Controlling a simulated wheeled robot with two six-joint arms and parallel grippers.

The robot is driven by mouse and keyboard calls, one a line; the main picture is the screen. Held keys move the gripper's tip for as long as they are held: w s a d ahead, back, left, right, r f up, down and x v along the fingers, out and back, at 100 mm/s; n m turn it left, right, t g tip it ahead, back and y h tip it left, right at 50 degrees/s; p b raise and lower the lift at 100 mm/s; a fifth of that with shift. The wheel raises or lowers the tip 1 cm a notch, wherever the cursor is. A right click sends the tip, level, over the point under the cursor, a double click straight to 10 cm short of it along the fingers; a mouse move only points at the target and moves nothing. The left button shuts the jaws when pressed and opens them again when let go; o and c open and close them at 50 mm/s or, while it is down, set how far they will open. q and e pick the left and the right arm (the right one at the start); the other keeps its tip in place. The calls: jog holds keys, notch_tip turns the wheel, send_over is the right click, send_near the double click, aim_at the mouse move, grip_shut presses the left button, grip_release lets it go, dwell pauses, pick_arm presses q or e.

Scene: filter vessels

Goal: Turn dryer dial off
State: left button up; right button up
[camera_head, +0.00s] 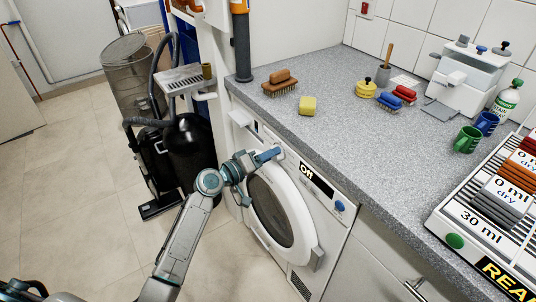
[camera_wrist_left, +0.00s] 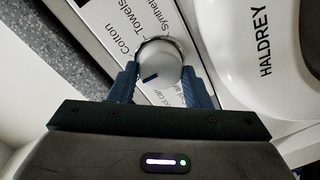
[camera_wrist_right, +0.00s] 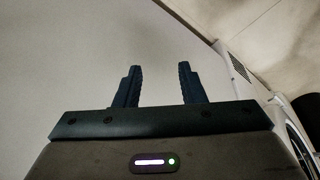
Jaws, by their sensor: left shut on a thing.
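The white dryer (camera_head: 290,200) stands under the counter, with its round door closed. A display (camera_head: 316,181) on its panel reads "Off". In the left wrist view the round grey dial (camera_wrist_left: 163,60) sits between my left gripper's fingers (camera_wrist_left: 160,80), which are shut on its two sides. Its dark pointer mark points to the lower left of that picture. Labels "Cotton", "Towels" and "Synthetic..." ring it. In the head view my left gripper (camera_head: 265,156) is against the panel's left part and mostly hides the dial. My right gripper (camera_wrist_right: 155,87) is open and empty, facing a plain pale surface.
A blue button (camera_head: 339,206) is at the panel's right end. A black vacuum cleaner (camera_head: 190,145) stands left of the dryer. Floor in front is clear.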

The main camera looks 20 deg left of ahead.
jog(key=shift+f, duration=0.2)
pick_arm(q)
jog(key=o, duration=1)
jog(key=shift+s+a, duration=0.1)
jog(key=shift+b+v, duration=0.8)
jog(key=shift+v, duration=4.55)
pick_arm(e)
jog(key=shift+w+v, duration=0.15)
jog(key=shift+v, duration=0.75)
jog(key=shift+w+v, duration=0.2)
jog(key=shift+v, duration=0.7)
jog(key=shift+w+v, duration=0.15)
jog(key=shift+v, duration=0.75)
jog(key=shift+r, duration=0.15)
